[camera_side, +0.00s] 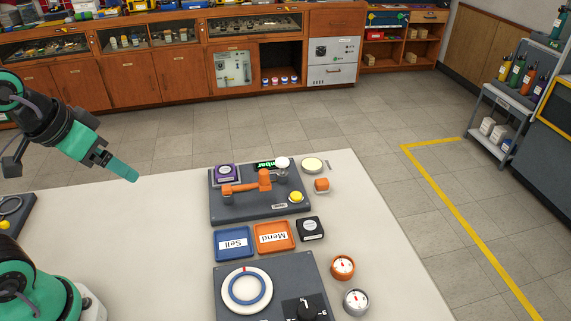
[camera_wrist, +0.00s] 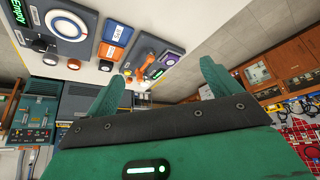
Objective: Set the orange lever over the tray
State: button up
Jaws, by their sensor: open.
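The orange lever (camera_side: 245,186) is mounted on a dark grey bench unit (camera_side: 262,212) on the white table. Its arm points left in the side view, its end close to a purple square part (camera_side: 225,170). A blue tray labelled "Sell" (camera_side: 219,256) and an orange tray labelled "Mend" (camera_side: 260,248) lie in front of the unit, apart from the lever. My gripper (camera_side: 136,178) is in the air left of the unit. In the wrist view my gripper (camera_wrist: 160,80) is open and empty, with the lever (camera_wrist: 148,47) beyond its fingers.
The unit carries a yellow button (camera_side: 296,197), a white knob (camera_side: 282,163) and a green-lit display. A black box (camera_side: 310,229) stands right of the trays. A second unit (camera_side: 290,268) with a ring and dial, and two round gauges (camera_side: 343,267), stand nearer. The table's left middle is clear.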

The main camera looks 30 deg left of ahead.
jog(key=shift+w+r, duration=0.1)
jog(key=shift+w, duration=0.05)
jog(key=c, duration=0.7)
jog(key=shift+w+d+r, duration=0.1)
jog(key=shift+w, duration=0.15)
jog(key=shift+c, duration=0.9)
jog(key=m+g, duration=0.5)
jog(key=m, duration=0.4)
send_over(264, 171)
jog(key=f, duration=0.9)
jog(key=shift+s+a, duration=0.25)
jog(key=shift+s, duration=0.15)
jog(key=shift+w+d+f+g, duration=0.3)
jog(key=shift+w+f, duration=0.05)
jog(key=shift+f, duration=0.2)
jog(key=shift+f, duration=3.9)
